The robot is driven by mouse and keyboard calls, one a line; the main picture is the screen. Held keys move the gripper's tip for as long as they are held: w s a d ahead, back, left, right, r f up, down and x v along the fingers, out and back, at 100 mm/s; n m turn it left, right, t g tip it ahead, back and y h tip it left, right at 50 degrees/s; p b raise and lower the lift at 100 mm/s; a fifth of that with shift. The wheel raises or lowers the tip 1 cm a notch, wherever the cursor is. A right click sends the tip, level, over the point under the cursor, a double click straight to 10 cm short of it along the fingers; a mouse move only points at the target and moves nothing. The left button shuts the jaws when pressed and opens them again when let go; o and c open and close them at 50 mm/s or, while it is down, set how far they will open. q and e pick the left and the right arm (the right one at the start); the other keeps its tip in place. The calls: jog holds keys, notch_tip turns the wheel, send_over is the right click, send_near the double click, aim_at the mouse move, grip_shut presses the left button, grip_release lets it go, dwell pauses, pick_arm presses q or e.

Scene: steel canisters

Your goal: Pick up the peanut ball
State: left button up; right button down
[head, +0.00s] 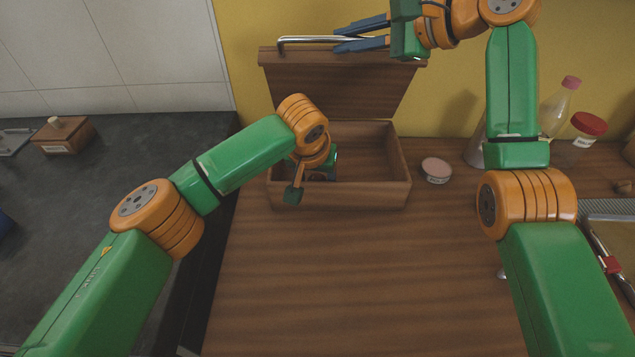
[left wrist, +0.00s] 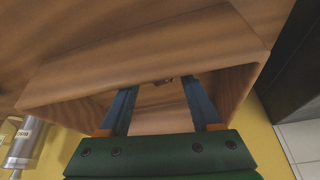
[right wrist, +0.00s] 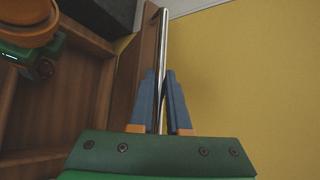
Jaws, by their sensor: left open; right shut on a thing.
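A wooden box (head: 340,196) stands at the back of the table with its lid (head: 340,85) raised. My right gripper (head: 338,38) is shut on the lid's steel handle (head: 300,40); the handle also runs between its fingers in the right wrist view (right wrist: 162,45). My left gripper (left wrist: 158,84) is open and reaches into the box, its fingers mostly hidden in the head view.
A small round tin (head: 436,172) stands right of the box. A bottle with a pink cap (head: 560,105) and a red-lidded jar (head: 588,127) stand further right. A small knobbed wooden box (head: 65,138) is on the dark left counter. The table's front middle is clear.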

aim_at(316, 179)
pick_arm(q)
jog(key=shift+x, duration=1.1)
jog(key=c, duration=1)
notch_tip(316, 179, up, 10)
jog(key=shift+r, duration=0.1)
pick_arm(e)
jog(key=shift+s+f, duration=0.1)
